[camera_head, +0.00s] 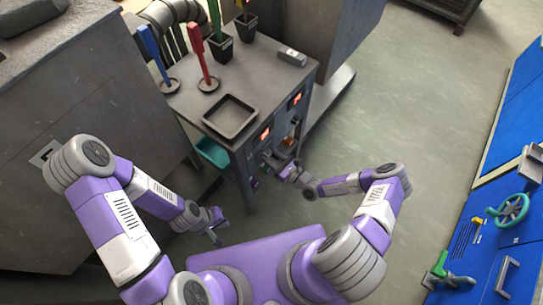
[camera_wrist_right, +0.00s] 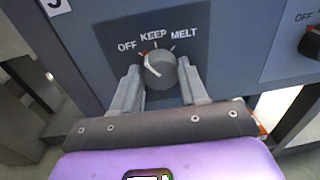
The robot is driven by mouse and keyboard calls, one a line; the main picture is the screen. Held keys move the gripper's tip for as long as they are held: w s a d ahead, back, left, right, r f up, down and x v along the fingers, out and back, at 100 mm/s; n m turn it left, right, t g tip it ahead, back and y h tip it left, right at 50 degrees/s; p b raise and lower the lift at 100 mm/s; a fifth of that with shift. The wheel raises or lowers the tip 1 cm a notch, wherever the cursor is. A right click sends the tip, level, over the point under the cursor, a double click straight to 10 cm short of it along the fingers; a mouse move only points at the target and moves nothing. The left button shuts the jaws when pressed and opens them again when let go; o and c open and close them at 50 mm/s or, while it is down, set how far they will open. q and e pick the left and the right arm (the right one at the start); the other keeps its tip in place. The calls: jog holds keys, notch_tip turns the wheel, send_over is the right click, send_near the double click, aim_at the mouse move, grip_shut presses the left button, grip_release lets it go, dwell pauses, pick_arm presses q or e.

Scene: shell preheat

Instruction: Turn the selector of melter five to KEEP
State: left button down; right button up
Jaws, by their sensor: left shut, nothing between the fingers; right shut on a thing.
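In the right wrist view, a round grey selector knob (camera_wrist_right: 164,70) sits on a dark panel (camera_wrist_right: 195,22) marked OFF, KEEP and MELT. A plate at the upper left, partly cut off, seems to read 5. My left gripper (camera_head: 215,232) is shut and empty, low and away from the cabinet.
A second selector knob (camera_wrist_right: 311,42) is at the right edge of the wrist view. On the cabinet top stand a dark tray (camera_head: 231,115), red (camera_head: 196,48) and blue (camera_head: 151,47) upright tools, and dark pots. A blue panel with a green handwheel (camera_head: 513,210) is at right. Floor between is clear.

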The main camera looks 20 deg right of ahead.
jog(key=m+p, duration=0.1)
jog(key=m, duration=0.2)
jog(key=shift+r, duration=0.1)
jog(key=shift+m+g, duration=0.3)
jog(key=shift+m, duration=1.5)
jog(key=o, duration=1.1)
jog(key=shift+c, duration=0.2)
jog(key=p+v, duration=0.1)
jog(key=v, duration=0.6)
jog(key=shift+s+d+p, duration=0.2)
jog(key=shift+s+p, duration=0.05)
jog(key=shift+p, duration=0.1)
